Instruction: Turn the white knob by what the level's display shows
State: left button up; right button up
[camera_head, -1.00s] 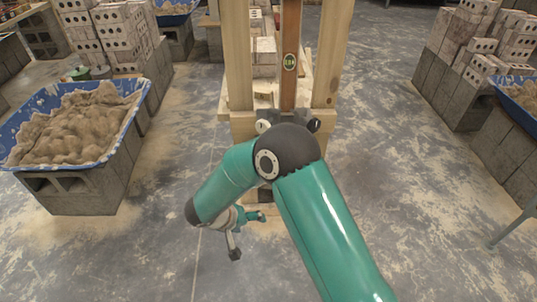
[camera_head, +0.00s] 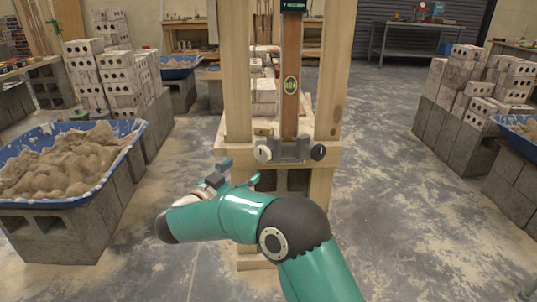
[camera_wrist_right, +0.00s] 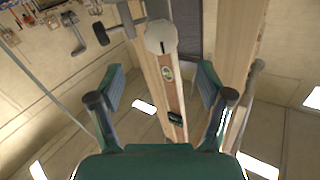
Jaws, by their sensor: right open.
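The white knob (camera_head: 263,154) sits at the left of a grey clamp at the foot of the wooden level (camera_head: 290,112). It also shows in the right wrist view (camera_wrist_right: 160,37), round with a dark mark line. The level's display (camera_head: 293,6) is at the top edge of the head view and shows in the right wrist view (camera_wrist_right: 175,118); its digits are too small to read. My right gripper (camera_head: 239,170) is open and empty, in front of and slightly below-left of the white knob. In the wrist view its fingers (camera_wrist_right: 161,75) are spread, with the knob beyond them. My left gripper is not in view.
A black knob (camera_head: 318,152) is on the clamp's right side. Wooden posts (camera_head: 331,80) flank the level. A blue tub of mortar (camera_head: 128,163) stands on blocks at left, another tub (camera_head: 517,137) at right. Open floor lies to the right (camera_head: 400,220).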

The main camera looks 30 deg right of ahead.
aim_at(261, 156)
jog(key=x, duration=1.1)
